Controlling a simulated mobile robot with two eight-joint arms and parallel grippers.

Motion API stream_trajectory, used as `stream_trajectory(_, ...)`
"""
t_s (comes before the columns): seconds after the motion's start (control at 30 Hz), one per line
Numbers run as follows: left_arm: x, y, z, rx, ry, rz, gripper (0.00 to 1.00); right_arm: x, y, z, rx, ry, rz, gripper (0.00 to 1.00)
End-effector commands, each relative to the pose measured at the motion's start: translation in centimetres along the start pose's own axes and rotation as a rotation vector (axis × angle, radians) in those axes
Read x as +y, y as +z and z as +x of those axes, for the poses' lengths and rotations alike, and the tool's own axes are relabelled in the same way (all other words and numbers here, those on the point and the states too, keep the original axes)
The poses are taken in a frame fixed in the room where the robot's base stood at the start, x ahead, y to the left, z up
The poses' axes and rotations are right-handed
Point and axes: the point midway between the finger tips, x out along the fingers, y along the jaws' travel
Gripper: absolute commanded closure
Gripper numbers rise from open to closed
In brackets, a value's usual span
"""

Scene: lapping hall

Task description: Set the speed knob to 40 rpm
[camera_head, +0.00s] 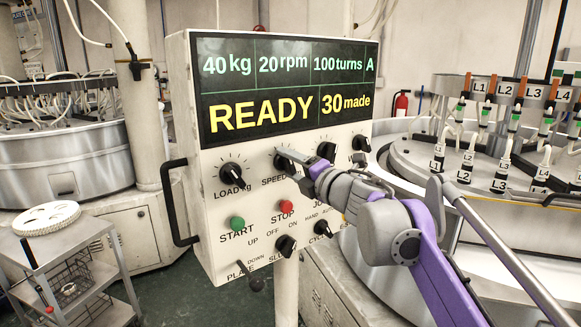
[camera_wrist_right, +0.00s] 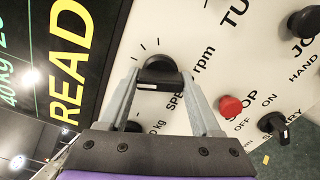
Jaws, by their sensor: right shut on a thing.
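The speed knob (camera_head: 281,161) is a black knob on the white control panel (camera_head: 207,155), with the "SPEED" label just below it. My right gripper (camera_head: 296,160) reaches in from the right and covers part of the knob and its label. In the right wrist view the black speed knob (camera_wrist_right: 159,66) sits between the two grey fingers of my right gripper (camera_wrist_right: 158,78), which are shut on it. Scale ticks show beside it and the word "rpm" is readable. The display (camera_head: 285,88) reads 40 kg, 20 rpm, 100 turns, A, READY, 30 made. My left gripper is not in view.
The load knob (camera_head: 232,173) is left of the speed knob. Below are the green start button (camera_head: 237,223), red stop button (camera_head: 286,206) and several switches. A black handle (camera_head: 172,200) juts out at the panel's left. A cart (camera_head: 62,255) stands lower left.

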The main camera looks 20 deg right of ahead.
Motion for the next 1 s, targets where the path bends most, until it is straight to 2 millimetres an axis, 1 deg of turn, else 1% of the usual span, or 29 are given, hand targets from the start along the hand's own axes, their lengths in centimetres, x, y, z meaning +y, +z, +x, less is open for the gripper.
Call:
stream_trajectory(0.6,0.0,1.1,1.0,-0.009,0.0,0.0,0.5,0.0,0.0,0.0,0.001,0.0,0.571,0.91)
stream_trajectory(0.8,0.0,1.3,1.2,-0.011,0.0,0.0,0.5,0.0,0.0,0.0,0.001,0.0,0.716,0.91)
stream_trajectory(1.0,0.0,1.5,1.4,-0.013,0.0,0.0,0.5,0.0,0.0,0.0,0.001,0.0,0.813,0.91)
